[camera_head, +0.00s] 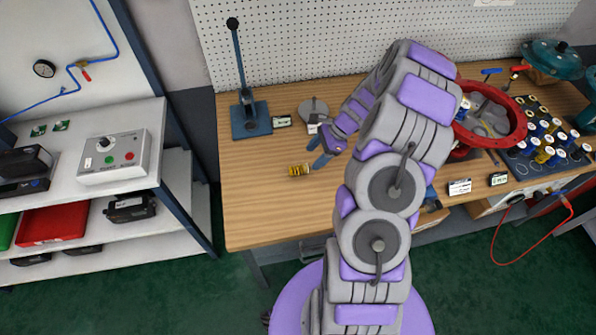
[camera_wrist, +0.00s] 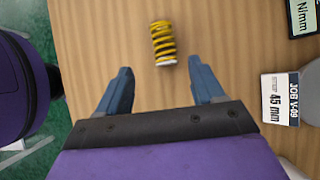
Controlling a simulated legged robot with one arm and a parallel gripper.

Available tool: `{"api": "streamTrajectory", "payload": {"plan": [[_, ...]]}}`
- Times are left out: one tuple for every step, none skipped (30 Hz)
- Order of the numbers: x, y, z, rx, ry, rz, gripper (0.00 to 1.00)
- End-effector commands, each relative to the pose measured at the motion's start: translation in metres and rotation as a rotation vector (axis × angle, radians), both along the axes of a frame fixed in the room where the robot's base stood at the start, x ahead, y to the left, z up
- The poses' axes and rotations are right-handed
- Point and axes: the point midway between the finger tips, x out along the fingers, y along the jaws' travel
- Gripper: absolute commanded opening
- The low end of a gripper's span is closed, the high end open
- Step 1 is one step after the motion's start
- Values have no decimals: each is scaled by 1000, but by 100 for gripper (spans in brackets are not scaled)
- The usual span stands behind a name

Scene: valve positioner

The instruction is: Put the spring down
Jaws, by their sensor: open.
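A yellow coil spring (camera_head: 299,169) lies on its side on the wooden bench, left of my gripper. In the wrist view the spring (camera_wrist: 163,43) lies flat on the wood with a pale end toward me, just beyond the fingertips and apart from them. My gripper (camera_head: 318,152) has blue fingers and is close to the bench top. In the wrist view my gripper (camera_wrist: 160,80) is open, with nothing between its fingers.
A blue lever press (camera_head: 250,118) stands at the bench's back left. A red ring-shaped housing (camera_head: 515,125) and a dark tray of parts (camera_head: 525,152) are at right. The bench's front left is clear.

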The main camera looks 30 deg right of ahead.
Motion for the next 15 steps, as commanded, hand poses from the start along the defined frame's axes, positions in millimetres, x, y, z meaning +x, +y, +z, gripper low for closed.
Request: {"api": "streamTrajectory", "payload": {"plan": [[1, 5, -10, 3, 3, 1, 68], [1, 8, -13, 4, 3, 1, 68], [2, 10, -17, 5, 3, 2, 68], [2, 12, -20, 5, 3, 2, 68], [3, 14, -22, 5, 3, 3, 68], [3, 15, -24, 5, 2, 2, 68], [4, 16, -25, 4, 2, 2, 68], [4, 16, -25, 4, 2, 2, 68], [4, 17, -26, 2, 1, 1, 68], [4, 18, -27, 2, 1, 2, 68], [5, 18, -28, 2, 1, 2, 68], [6, 19, -30, 2, 1, 2, 68], [7, 21, -32, 1, 1, 2, 68], [8, 22, -35, 1, 0, 1, 68], [10, 24, -39, 1, 0, 1, 68]]}}
